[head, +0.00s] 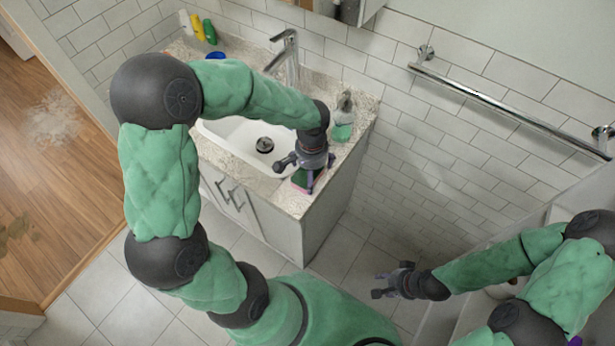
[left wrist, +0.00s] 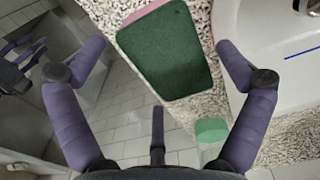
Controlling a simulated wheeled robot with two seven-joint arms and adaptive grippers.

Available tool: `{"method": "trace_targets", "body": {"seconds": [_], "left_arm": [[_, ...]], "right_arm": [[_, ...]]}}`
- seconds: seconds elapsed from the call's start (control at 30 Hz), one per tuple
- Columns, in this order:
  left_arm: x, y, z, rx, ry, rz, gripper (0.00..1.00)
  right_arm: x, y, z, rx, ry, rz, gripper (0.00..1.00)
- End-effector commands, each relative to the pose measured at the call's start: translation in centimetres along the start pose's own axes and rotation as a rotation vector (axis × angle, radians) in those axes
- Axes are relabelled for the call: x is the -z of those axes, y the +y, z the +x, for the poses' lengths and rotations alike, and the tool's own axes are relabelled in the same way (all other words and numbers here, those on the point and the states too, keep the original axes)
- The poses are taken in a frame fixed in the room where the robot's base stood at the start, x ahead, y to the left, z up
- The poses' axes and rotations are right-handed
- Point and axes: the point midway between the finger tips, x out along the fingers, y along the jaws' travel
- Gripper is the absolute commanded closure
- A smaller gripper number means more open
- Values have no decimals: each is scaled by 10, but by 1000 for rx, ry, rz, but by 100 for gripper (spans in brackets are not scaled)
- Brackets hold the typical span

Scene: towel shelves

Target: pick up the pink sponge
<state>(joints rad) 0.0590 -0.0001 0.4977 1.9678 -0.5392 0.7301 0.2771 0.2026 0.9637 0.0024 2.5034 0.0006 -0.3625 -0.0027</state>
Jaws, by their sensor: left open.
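The pink sponge (head: 301,179) lies on the speckled counter near its front edge, to the right of the sink. In the left wrist view the sponge (left wrist: 166,52) shows a dark green scouring face and a pink edge. My left gripper (head: 307,170) is over it, open. In the left wrist view its purple fingers (left wrist: 162,60) are spread on both sides of the sponge, with visible gaps. My right gripper (head: 388,284) is low at the right over the floor, empty, with its fingers spread.
The sink basin (head: 235,139) and faucet (head: 287,56) are beside the sponge. A soap bottle (head: 343,118) stands behind it on the counter. Several bottles and a blue cup (head: 216,56) are at the back left. A towel bar (head: 500,98) crosses the wall.

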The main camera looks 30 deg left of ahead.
Motion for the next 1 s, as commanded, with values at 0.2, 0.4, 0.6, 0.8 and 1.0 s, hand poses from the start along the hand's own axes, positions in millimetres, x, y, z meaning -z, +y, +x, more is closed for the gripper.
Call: {"method": "trace_targets", "body": {"seconds": [0.2, 0.4, 0.6, 0.8, 1.0], "left_arm": [[0, 0, 18, 0, 0, -2, 0], [0, 0, 17, 0, 1, -2, 13], [0, 0, 17, 0, 0, -1, 30], [0, 0, 17, 0, 0, -1, 30], [0, 0, 14, 0, 0, -1, 31]], "right_arm": [[0, 2, 7, 0, 0, 0, 60], [0, 2, 6, 0, 0, 0, 60], [0, 2, 6, 0, 0, 0, 60], [0, 2, 6, 0, 0, 0, 60], [0, 2, 4, 0, 0, 0, 60]]}}
